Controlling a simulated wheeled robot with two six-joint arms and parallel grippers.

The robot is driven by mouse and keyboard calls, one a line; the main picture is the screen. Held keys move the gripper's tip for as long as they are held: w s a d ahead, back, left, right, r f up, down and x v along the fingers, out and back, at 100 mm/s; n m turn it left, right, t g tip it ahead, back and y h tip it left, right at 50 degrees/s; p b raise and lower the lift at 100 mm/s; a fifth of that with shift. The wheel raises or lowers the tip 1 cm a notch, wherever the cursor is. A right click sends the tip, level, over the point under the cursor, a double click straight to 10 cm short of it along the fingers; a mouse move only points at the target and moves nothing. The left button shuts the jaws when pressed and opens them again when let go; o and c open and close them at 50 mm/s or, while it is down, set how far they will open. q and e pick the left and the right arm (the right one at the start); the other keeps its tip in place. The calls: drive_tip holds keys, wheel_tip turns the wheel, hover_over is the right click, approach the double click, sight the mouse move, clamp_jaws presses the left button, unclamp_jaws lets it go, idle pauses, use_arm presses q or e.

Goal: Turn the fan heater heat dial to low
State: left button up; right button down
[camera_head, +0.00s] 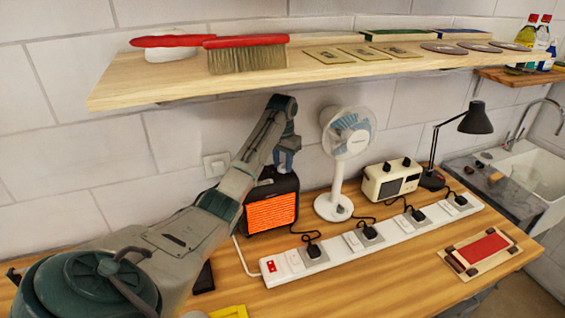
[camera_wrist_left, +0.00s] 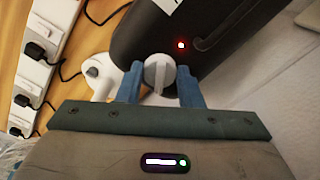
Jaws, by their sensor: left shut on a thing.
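The fan heater (camera_head: 271,209) is a black box with a glowing orange front, standing on the bench against the wall. In the left wrist view its black top (camera_wrist_left: 215,40) carries a small lit red light and the round grey heat dial (camera_wrist_left: 159,72) with a raised ridge. My left gripper (camera_head: 284,160) reaches down onto the heater's top from above. In the left wrist view the blue fingers of my left gripper (camera_wrist_left: 160,85) stand on both sides of the dial, shut on it. Dial markings are not readable. My right gripper is not in view.
A white power strip (camera_head: 375,242) with several plugs runs along the bench. A white fan (camera_head: 337,206), a cream radio (camera_head: 392,181) and a black lamp (camera_head: 477,119) stand right of the heater. A wooden shelf (camera_head: 130,88) hangs above my arm.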

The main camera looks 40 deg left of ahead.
use_arm(q)
drive_tip(key=shift+f+m, duration=0.1)
drive_tip(key=shift+m, duration=0.6)
drive_tip(key=o, duration=1)
drive_tip(key=shift+w+f, duration=0.1)
drive_tip(key=shift+w, duration=0.05)
